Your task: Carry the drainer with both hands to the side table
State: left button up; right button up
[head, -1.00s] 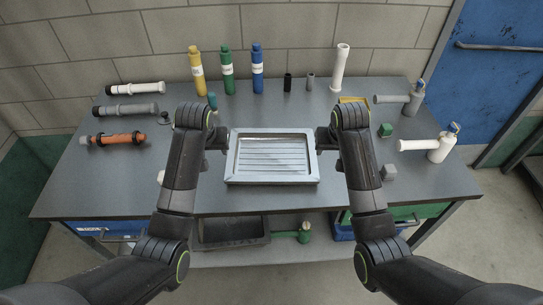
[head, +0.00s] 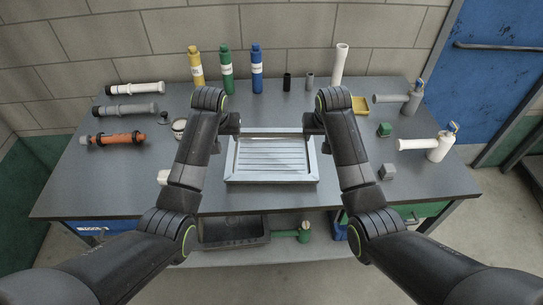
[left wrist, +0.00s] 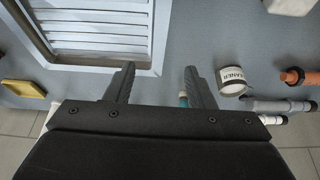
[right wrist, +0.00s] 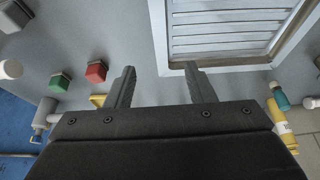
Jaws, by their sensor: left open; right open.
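The drainer (head: 270,181) is a light grey rectangular tray with a slatted bottom, lying flat on the workbench near its middle. My left gripper (head: 234,123) is open and empty at its far left corner. My right gripper (head: 308,122) is open and empty at its far right corner. In the left wrist view the drainer (left wrist: 163,30) is at upper left, one corner close to a finger. In the right wrist view its corner (right wrist: 158,40) is close to the fingers. I cannot tell whether either gripper touches it. The side table is not identifiable.
Yellow, green and blue bottles (head: 227,72) and a white pipe (head: 340,65) stand along the back. Several pipes (head: 119,138) lie at left. A black bin (head: 232,232) is on the lower shelf.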

aim_at(231, 152)
pick_arm(q)
jog(key=x, duration=1.1)
jog(key=shift+w+f, duration=0.15)
jog(key=shift+w, duration=0.1)
pick_arm(e)
jog(key=x, duration=1.1)
jog(key=shift+w+f, duration=0.15)
jog(key=shift+w, duration=0.1)
pick_arm(q)
jog(key=shift+x, duration=0.95)
pick_arm(e)
jog(key=shift+x, duration=0.95)
pick_arm(q)
grip_shut()
pick_arm(e)
grip_shut()
